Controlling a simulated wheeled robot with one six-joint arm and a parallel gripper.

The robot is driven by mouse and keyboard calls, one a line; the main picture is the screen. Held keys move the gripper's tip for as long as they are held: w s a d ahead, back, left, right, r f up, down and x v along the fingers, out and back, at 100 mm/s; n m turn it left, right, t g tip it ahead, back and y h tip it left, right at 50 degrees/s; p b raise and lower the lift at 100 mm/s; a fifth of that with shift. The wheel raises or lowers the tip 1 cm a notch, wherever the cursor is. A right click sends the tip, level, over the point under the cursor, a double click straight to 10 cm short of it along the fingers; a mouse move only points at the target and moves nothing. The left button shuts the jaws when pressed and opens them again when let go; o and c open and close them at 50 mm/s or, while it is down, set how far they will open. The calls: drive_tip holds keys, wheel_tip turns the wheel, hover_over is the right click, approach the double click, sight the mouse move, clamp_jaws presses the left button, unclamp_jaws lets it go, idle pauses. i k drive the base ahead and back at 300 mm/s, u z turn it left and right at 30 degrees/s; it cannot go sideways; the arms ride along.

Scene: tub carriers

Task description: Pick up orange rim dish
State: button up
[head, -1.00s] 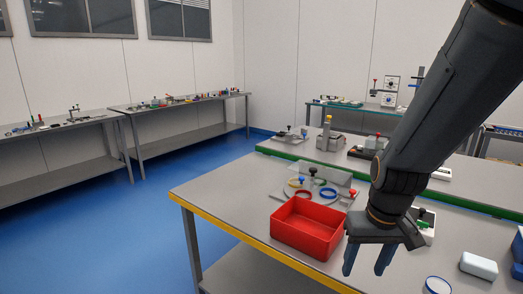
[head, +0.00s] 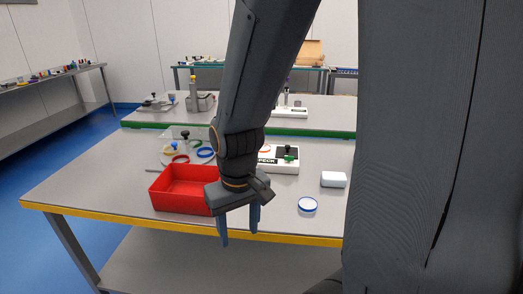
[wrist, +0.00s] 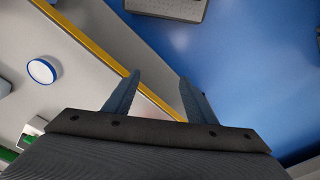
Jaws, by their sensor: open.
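My gripper (head: 238,232) hangs open and empty at the table's front edge, pointing down, beside the red tub (head: 180,206). In the wrist view, my gripper (wrist: 159,82) has its two fingers apart, with the yellow table edge and blue floor beyond them. A red-rimmed ring or dish (head: 180,159) and a blue-rimmed one (head: 205,153) lie behind the tub, partly screened by a clear panel. A white dish with a blue rim (head: 307,205) sits right of my gripper; it also shows in the wrist view (wrist: 42,71).
The table (head: 110,178) is clear at left. A green-edged bench (head: 135,116) stands behind. My own structure hides the right side.

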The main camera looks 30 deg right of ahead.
sight(266, 149)
drive_tip(key=z, duration=1.2)
drive_tip(key=k, duration=0.3)
drive_tip(key=u, duration=0.45)
